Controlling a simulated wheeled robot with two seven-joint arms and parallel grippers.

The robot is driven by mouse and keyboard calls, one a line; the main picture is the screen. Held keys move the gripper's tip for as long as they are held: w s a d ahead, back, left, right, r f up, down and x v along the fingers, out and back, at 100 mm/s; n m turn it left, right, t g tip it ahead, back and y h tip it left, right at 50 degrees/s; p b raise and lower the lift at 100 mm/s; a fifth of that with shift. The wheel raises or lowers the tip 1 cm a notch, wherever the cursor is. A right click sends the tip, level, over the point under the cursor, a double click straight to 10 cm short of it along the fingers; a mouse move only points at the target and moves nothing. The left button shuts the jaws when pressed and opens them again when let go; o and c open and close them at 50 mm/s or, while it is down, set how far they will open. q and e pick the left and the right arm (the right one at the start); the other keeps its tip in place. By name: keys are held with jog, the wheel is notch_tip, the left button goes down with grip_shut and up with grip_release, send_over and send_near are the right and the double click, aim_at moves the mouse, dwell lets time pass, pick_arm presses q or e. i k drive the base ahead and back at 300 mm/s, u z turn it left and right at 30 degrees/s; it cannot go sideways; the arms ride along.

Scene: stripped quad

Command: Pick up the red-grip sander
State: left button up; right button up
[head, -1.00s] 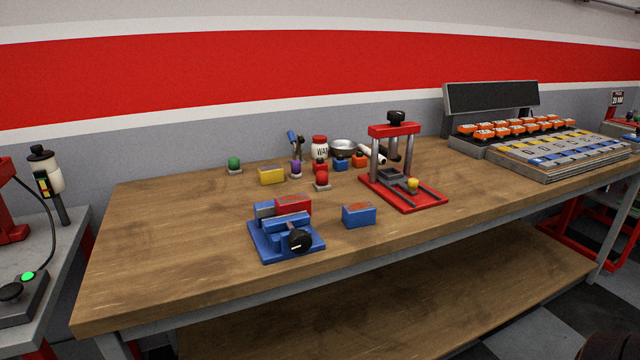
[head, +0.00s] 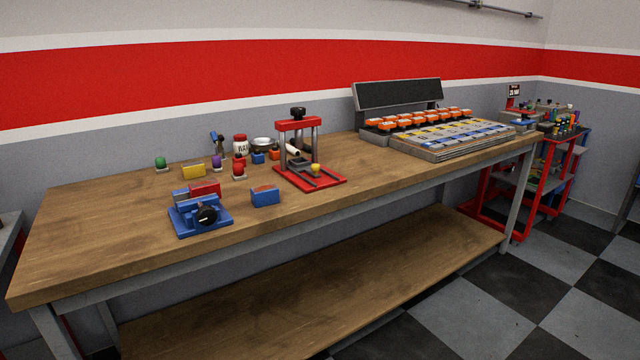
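A small piece with a rounded red grip (head: 238,168) stands on the workbench (head: 120,232), left of the red press; it looks like the red-grip sander, but it is small. Neither of my grippers is in view.
A red press (head: 318,182) stands mid-bench. A tray rack with orange pieces (head: 440,120) fills the right end. A yellow block (head: 194,171), white jar (head: 240,143) and metal bowl (head: 263,144) sit near the sander. A red cart (head: 560,160) stands beyond; checkered floor at right is open.

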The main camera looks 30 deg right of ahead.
aim_at(239, 174)
jog(key=u, duration=1.25)
jog(key=k, duration=0.2)
jog(key=z, duration=2.55)
jog(key=i, duration=1.15)
jog(key=u, duration=1.15)
jog(key=i, duration=0.7)
jog(key=u, duration=0.75)
